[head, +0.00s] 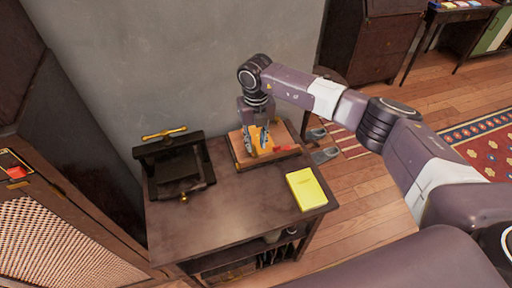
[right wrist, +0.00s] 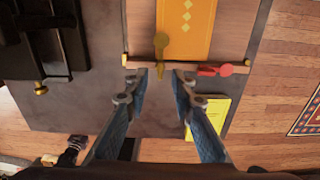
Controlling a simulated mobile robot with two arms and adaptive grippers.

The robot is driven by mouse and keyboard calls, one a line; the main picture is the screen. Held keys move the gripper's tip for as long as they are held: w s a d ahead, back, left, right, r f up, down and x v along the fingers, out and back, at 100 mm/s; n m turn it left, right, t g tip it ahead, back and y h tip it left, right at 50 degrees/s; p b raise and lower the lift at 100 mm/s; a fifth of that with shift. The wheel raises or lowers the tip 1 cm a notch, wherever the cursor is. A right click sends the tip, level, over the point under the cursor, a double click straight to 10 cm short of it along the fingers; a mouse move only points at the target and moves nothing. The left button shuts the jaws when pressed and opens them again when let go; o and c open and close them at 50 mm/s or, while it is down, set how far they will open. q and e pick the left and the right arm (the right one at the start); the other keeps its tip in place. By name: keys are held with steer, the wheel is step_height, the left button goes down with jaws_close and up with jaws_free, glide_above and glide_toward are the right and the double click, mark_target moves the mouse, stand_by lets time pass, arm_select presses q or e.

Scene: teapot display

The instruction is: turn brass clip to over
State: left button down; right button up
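The brass clip (right wrist: 161,44) stands at the near edge of a wooden board (right wrist: 139,28) that carries an orange panel (right wrist: 190,30) with pale diamonds. Its rounded end lies over the panel's left edge. A red clip (right wrist: 221,70) sits to its right, turned sideways along the edge. My right gripper (right wrist: 153,82) is open, its fingertips apart on either side of the brass clip's lower end; contact cannot be told. In the head view my right gripper (head: 257,145) points down over the board (head: 236,147) and hides the brass clip. My left gripper is not in view.
A dark press (head: 172,168) with a brass handle (head: 164,133) stands left of the board on the dark table (head: 235,205). A yellow book (head: 306,189) lies at the table's right edge. The table's front middle is clear. The wall is close behind.

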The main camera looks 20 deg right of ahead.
mark_target(256, 151)
step_height(256, 151, up, 9)
steer(key=shift+f, duration=0.2)
stand_by(0.4)
